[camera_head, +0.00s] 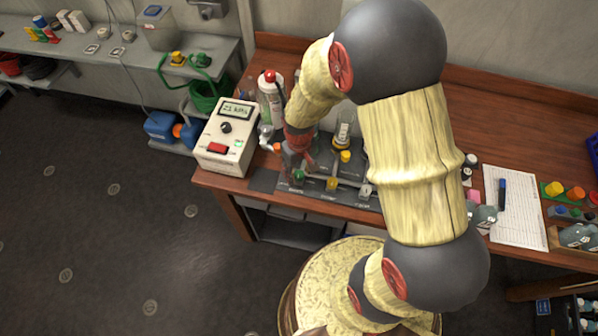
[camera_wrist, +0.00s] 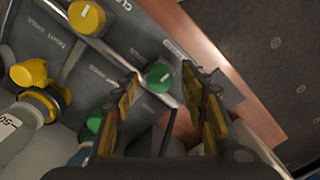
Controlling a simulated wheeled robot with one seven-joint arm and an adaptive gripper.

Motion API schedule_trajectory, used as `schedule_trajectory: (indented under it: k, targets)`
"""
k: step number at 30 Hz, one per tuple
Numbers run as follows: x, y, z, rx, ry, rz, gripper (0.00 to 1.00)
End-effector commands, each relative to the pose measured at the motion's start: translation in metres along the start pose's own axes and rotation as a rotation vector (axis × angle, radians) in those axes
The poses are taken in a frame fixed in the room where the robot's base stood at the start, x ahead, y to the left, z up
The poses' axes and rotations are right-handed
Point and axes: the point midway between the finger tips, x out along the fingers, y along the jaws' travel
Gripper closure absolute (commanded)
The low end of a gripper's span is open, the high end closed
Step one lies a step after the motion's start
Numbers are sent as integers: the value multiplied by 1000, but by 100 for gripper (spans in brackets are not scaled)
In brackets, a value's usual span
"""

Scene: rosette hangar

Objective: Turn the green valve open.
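The green valve is a round green knob (camera_wrist: 159,77) with a pale mark, set on a dark panel (camera_wrist: 115,60) with pipes. In the wrist view it appears between the tips of my open gripper (camera_wrist: 161,83), one finger on each side. I cannot tell whether either finger touches it. The knob is also in the head view (camera_head: 299,175), just below my gripper (camera_head: 292,158) at the panel's left end. A second green part (camera_wrist: 95,122) is partly hidden by the left finger in the wrist view.
Yellow knobs (camera_wrist: 86,17) stand along the panel, close to my gripper. A gauge box (camera_head: 227,137) is to the left on the wooden bench (camera_head: 470,122). A spray can (camera_head: 270,98) stands behind my wrist. A clipboard sheet (camera_head: 515,205) lies at right.

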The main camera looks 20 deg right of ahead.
Motion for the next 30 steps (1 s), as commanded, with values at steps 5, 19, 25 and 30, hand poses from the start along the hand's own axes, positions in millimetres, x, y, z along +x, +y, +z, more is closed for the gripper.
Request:
schedule_trajectory:
  k: [5, 19, 25, 30]
  targets:
    - [0, 0, 0, 0, 0, 0, 67]
    - [0, 0, 0, 0, -1, 0, 93]
    - [0, 0, 0, -1, -1, 0, 100]
    - [0, 0, 0, -22, -1, 0, 100]
